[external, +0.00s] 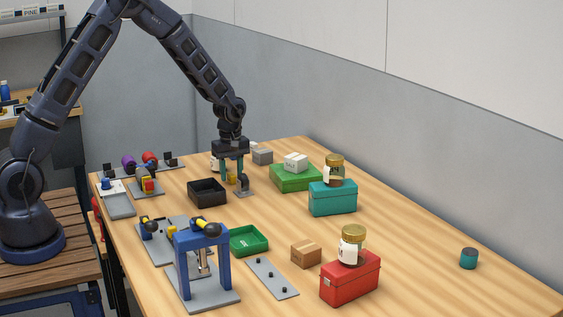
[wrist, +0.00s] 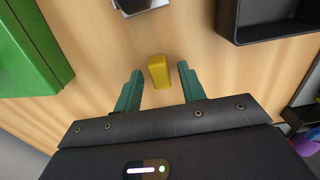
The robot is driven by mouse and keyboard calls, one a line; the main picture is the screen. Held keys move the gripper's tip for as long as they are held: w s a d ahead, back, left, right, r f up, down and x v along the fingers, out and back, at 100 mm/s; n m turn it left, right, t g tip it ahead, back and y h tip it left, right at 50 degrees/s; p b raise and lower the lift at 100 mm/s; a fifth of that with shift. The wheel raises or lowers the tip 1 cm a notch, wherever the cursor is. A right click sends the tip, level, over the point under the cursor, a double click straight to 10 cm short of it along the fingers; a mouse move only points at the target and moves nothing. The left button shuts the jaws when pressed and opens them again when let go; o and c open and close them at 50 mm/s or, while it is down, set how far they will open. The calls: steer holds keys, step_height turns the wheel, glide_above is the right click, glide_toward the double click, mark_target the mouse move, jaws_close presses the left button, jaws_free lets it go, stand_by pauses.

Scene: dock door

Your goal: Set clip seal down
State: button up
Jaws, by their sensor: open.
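The clip seal appears to be the small yellow block (wrist: 159,71) on the bare wood of the table, between and just ahead of my fingers in the wrist view. It also shows as a yellow patch (external: 231,178) between the fingers in the external view, partly hidden by them. My gripper (external: 231,182) points down over the table, with its two teal fingers apart. In the wrist view the open gripper (wrist: 160,78) has a gap on both sides of the yellow block and does not hold it.
A black tray (external: 207,197) stands just left of my gripper, and a grey bracket (external: 243,191) close to its right. A green box (external: 296,183) bearing a white carton (external: 296,161) and a teal box (external: 332,199) with a jar stand further right. The right side of the table is mostly clear.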

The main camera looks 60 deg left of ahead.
mark_target(232, 174)
step_height(232, 174, up, 11)
steer(key=s+d+r+m+t, duration=0.1)
steer(key=s+d+r+m, duration=0.1)
steer(key=s+r, duration=0.4)
steer(key=s+d+r+m, duration=0.3)
steer(key=s+r, duration=0.1)
steer(key=r, duration=0.4)
steer(key=s+d+r+m+t, duration=0.1)
steer(key=s+d+r+m, duration=0.3)
steer(key=s, duration=0.6)
steer(key=s+d+r+m+t, duration=0.15)
steer(key=s+r+m, duration=0.3)
steer(key=s, duration=0.45)
steer(key=s+d+m, duration=0.1)
steer(key=s+m, duration=0.1)
steer(key=s, duration=0.4)
steer(key=s+d+m+t, duration=0.1)
steer(key=s+m, duration=0.1)
steer(key=s, duration=0.5)
steer(key=shift+d+f, duration=0.15)
steer(key=shift+d, duration=0.1)
steer(key=shift+m, duration=0.25)
